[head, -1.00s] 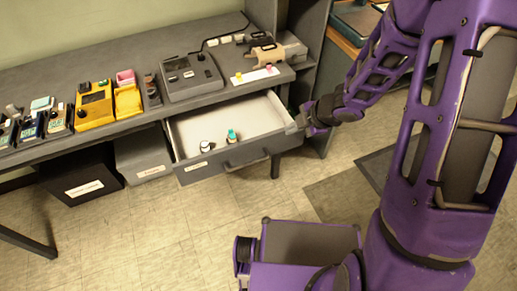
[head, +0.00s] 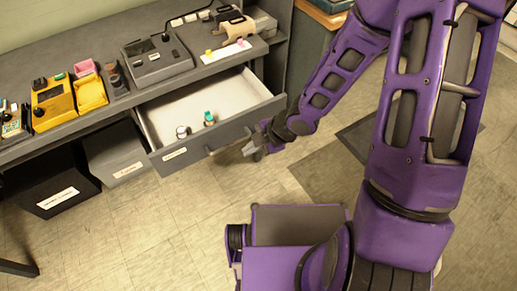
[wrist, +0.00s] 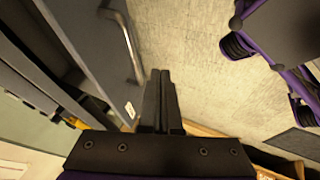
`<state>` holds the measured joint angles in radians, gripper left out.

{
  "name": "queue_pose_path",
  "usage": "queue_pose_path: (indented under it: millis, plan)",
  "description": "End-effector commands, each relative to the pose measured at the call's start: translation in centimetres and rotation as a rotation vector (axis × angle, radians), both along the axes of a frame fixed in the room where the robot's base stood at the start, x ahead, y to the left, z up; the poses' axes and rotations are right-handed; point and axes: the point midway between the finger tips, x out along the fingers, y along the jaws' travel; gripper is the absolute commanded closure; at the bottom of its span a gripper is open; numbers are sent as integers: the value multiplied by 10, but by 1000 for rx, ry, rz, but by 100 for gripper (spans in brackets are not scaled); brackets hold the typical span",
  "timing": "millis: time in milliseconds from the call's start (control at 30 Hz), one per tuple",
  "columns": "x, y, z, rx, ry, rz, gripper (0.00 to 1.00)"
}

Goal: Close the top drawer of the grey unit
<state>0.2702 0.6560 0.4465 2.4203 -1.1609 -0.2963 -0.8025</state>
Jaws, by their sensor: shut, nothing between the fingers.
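The grey unit's top drawer (head: 208,155) is pulled out, its white inside showing in the head view. Two small items stand inside it: a white-and-dark one (head: 183,132) and a teal-topped one (head: 209,119). My gripper (head: 248,152) is shut and empty, in front of the drawer's right part, near the handle (head: 229,142). In the wrist view the shut fingers (wrist: 161,85) point along the drawer front, with the handle (wrist: 131,48) just left of them. Whether the fingers touch the front cannot be told.
The grey worktop (head: 100,112) carries a grey device (head: 157,60) and yellow devices (head: 53,102). A black bin (head: 45,180) and a grey bin (head: 115,152) stand below it. The tiled floor (head: 165,220) in front is clear.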

Motion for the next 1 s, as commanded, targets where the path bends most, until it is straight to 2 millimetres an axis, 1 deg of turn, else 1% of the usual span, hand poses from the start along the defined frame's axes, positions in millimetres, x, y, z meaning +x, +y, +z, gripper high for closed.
queue_pose_path:
  millis: [33,67,133,200,400,1000]
  plan:
    - [1,6,-15,1,2,2,100]
    - [2,9,-19,0,1,3,100]
    - [13,15,-14,3,-1,0,100]
    - [21,20,-16,1,-1,1,100]
    - [34,28,-19,0,-1,0,100]
    - [37,29,-19,0,0,0,100]
